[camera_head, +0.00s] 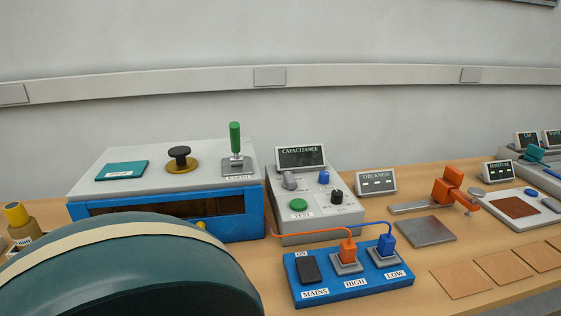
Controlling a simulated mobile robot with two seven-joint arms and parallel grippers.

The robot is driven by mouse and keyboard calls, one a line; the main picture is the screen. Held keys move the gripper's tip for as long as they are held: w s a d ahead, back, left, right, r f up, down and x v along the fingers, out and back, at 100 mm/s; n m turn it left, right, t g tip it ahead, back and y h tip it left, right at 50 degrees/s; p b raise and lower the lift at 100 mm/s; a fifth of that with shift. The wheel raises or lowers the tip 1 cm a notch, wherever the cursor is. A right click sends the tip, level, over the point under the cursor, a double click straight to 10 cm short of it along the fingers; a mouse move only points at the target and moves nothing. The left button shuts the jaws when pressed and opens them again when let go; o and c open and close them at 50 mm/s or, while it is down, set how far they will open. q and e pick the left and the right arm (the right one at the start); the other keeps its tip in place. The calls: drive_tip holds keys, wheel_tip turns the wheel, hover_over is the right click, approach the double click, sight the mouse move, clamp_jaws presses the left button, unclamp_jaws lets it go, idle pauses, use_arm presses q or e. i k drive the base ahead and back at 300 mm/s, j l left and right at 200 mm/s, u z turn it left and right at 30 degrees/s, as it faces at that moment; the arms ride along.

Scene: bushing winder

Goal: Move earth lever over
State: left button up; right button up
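The earth lever (235,138) has a green handle and stands close to upright on a small grey plate labelled EARTH (237,168). It is at the right end of the white top of a blue box (236,223). A black knob on a brass disc (180,159) and a teal plate (122,170) sit on the same top, left of the lever. Neither of my grippers shows in the head view.
A large dark green rounded body (130,270) fills the lower left and hides part of the box front. The capacitance meter (300,190) stands right of the box. A blue panel (350,290) with orange and blue plugs is in front. Open wall lies behind the lever.

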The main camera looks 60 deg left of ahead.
sight(234, 125)
drive_tip(key=u, duration=2.1)
